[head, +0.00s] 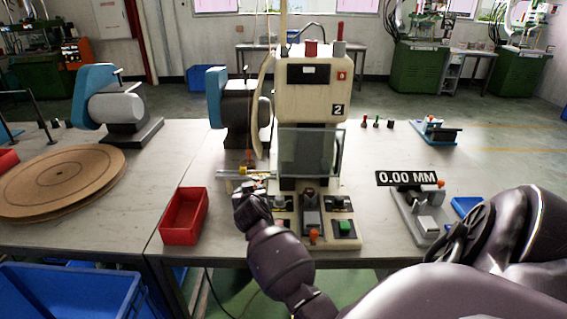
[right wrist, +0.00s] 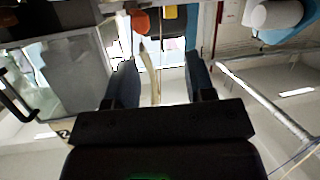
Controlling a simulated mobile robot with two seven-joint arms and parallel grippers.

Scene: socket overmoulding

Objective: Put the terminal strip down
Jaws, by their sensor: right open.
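A pale, thin strip (head: 262,95) hangs beside the left side of the cream machine (head: 312,88) in the head view; I take it for the terminal strip but cannot be sure. A pale strand (right wrist: 151,75) also runs between the fingers in the right wrist view, clear of both. My right gripper (head: 247,186) is at the machine's lower left, near a silver rod (head: 228,174) with a yellow part. In the right wrist view its two blue-grey fingers (right wrist: 162,70) are apart, with nothing pinched between them. My left gripper is not in view.
A red bin (head: 184,216) stands left of my right gripper. A clear guard (head: 308,152) covers the machine's front. A gauge (head: 425,213) reading 0.00 MM stands to the right. A brown disc (head: 60,180) lies on the left table.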

